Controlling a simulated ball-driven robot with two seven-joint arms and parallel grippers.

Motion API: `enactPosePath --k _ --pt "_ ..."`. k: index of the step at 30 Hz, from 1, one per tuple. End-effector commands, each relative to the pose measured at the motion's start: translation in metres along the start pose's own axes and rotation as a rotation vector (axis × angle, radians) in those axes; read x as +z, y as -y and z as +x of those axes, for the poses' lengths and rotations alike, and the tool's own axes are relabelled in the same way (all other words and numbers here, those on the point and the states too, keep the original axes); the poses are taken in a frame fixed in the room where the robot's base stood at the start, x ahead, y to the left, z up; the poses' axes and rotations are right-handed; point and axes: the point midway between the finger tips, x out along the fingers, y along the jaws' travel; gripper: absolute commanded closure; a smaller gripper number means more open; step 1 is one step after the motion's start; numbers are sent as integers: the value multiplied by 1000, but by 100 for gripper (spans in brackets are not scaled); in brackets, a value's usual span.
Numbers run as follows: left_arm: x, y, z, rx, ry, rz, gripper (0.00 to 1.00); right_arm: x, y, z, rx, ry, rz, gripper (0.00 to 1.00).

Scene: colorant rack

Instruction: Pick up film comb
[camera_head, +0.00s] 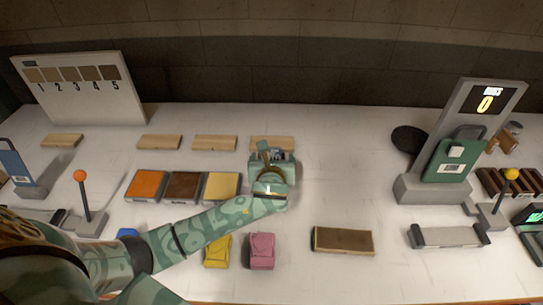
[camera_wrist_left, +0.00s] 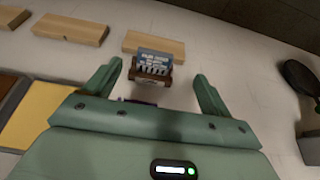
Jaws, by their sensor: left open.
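The film comb (camera_wrist_left: 153,62) is a small blue-grey toothed piece with light lettering, standing upright in a brown block holder (camera_wrist_left: 150,77). In the wrist view it lies ahead, between my two finger lines. In the head view the comb (camera_head: 279,155) shows only partly, beside my gripper. My left gripper (camera_wrist_left: 158,70) is open and empty, with one green finger on each side of the comb. My right gripper is not in view.
Orange (camera_head: 147,184), brown (camera_head: 183,187) and yellow (camera_head: 221,186) pads lie left of the gripper. A wooden block (camera_head: 271,142) lies just behind the comb. Pink (camera_head: 262,250) and yellow (camera_head: 217,250) items are nearer. The table right of the gripper is clear up to the grey display stand (camera_head: 470,125).

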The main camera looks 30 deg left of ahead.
Motion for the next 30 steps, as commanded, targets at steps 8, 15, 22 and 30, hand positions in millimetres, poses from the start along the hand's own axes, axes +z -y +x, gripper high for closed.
enactPosePath --k 8,15,22,30 --pt "-1 -1 32 1 1 1 16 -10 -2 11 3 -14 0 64" --pt "-6 -6 69 0 0 1 16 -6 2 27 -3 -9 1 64" --pt "-4 -6 80 -1 -1 1 16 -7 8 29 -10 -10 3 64" --pt "-3 -6 79 -1 0 1 61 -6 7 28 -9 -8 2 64"
